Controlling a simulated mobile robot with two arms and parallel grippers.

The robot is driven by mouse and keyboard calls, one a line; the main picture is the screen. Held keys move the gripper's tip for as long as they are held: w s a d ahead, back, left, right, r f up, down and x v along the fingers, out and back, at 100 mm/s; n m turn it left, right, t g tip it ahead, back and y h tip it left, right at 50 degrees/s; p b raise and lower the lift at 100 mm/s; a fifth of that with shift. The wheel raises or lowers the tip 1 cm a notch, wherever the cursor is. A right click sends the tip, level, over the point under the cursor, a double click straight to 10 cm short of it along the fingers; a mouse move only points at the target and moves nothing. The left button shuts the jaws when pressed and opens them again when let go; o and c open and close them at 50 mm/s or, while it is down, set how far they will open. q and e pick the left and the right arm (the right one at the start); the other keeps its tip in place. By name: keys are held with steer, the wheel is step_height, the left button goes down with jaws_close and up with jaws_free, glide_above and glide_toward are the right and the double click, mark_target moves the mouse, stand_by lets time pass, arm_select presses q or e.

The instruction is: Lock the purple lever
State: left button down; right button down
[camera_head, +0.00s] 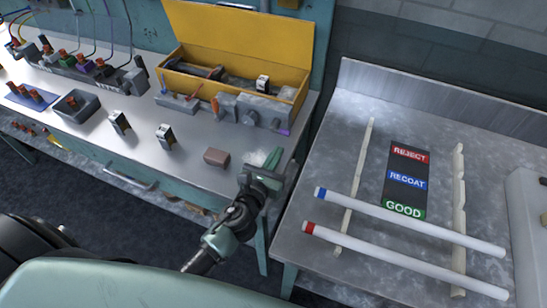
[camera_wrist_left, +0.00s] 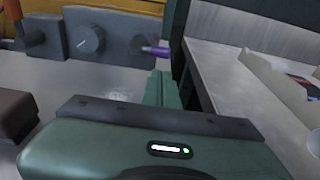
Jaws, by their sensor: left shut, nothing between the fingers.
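The purple lever (camera_head: 285,131) sits at the right end of the grey fixture (camera_head: 250,111) on the left bench. In the left wrist view the purple lever (camera_wrist_left: 157,51) points sideways to the right from a grey block with a round dial (camera_wrist_left: 90,39). My left gripper (camera_head: 271,160) is over the front right corner of that bench, nearer to me than the lever and apart from it. Its fingers (camera_wrist_left: 162,88) are shut and empty, and they show just below the lever in the wrist view. My right gripper is not in view.
A brown block (camera_head: 216,157) lies left of my left gripper. A yellow open box (camera_head: 235,66) stands behind the fixture. A gap separates this bench from the metal table (camera_head: 385,130) at right, which bears two white tubes (camera_head: 410,222) on rails.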

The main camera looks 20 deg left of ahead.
arm_select(q)
steer(key=w, duration=0.5)
steer(key=shift+w+d+f, duration=0.1)
steer(key=shift+w+f, duration=0.2)
steer(key=shift+f, duration=0.1)
